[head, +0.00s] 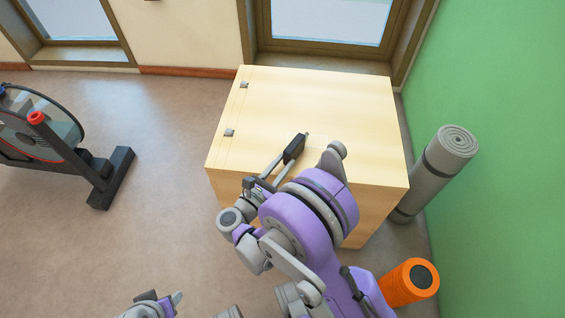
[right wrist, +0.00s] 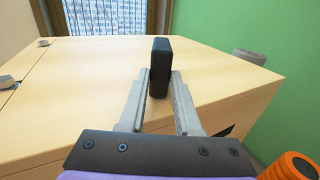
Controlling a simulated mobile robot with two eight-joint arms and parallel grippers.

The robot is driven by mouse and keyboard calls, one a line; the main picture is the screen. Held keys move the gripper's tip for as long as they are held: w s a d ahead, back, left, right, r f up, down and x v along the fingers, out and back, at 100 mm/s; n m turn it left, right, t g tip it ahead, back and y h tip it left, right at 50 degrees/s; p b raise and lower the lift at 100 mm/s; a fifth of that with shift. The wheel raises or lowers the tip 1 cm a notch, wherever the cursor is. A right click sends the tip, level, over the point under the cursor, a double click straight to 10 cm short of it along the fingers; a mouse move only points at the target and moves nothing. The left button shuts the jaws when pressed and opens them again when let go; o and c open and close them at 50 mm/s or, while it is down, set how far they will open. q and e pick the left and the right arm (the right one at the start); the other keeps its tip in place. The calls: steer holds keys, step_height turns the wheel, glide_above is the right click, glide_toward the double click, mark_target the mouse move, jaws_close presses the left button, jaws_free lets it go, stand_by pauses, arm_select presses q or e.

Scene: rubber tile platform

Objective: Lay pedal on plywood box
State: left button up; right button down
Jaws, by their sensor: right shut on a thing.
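The pedal (head: 294,147) is a small black block. My right gripper (head: 284,160) is shut on it, over the top of the plywood box (head: 340,100). In the right wrist view the pedal (right wrist: 160,62) stands upright between the two grey fingers (right wrist: 160,90), with the pale box top (right wrist: 90,65) behind and below it. I cannot tell whether the pedal touches the box top. My right arm hides the box's near part. A grey and purple part of my left arm, probably the left gripper (head: 160,303), shows at the bottom edge; its jaws are unclear.
The box top is otherwise bare, with two small metal hinges (head: 229,132) near its left edge. A rolled grey mat (head: 440,170) leans at the right by the green wall. An orange roller (head: 407,283) stands at lower right. An exercise bike (head: 60,140) is at the left.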

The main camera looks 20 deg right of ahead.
steer(key=shift+f, duration=0.1)
steer(key=c, duration=0.5)
jaws_free()
steer(key=p+v, duration=0.1)
steer(key=v, duration=0.9)
steer(key=shift+s+a+f+p, duration=0.1)
steer(key=shift+s+a+p, duration=0.2)
steer(key=shift+p, duration=0.05)
